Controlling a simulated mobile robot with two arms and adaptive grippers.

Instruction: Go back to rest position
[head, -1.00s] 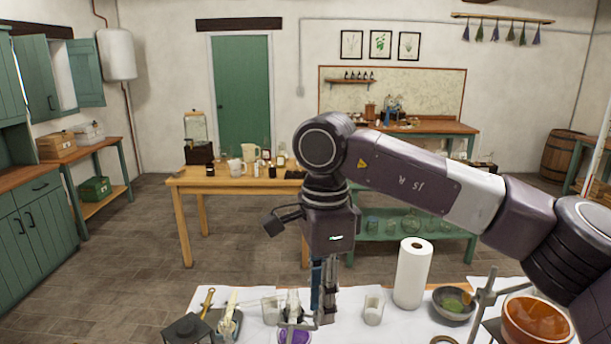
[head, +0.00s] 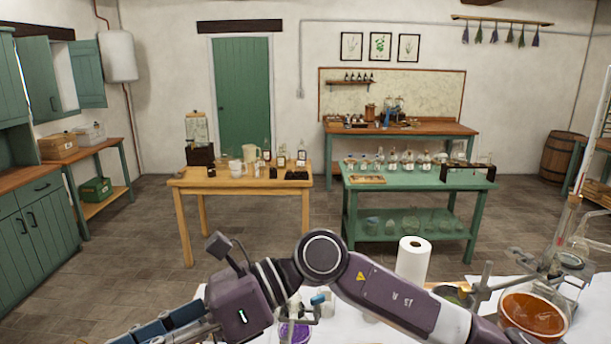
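My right arm comes in from the right, low across the front of the head view. Its gripper (head: 165,328) points left at the lower left edge, over the floor side of the white-covered table (head: 470,328). The fingers are partly cut off by the bottom edge, so whether they are open or shut does not show. My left gripper is out of view.
On the near table are a paper towel roll (head: 413,260), an orange-brown bowl (head: 535,316), a purple dish (head: 295,332) and a stand with glassware (head: 568,262). My arm hides part of the tabletop. A wooden table (head: 222,183) and a green table (head: 405,180) stand beyond open floor.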

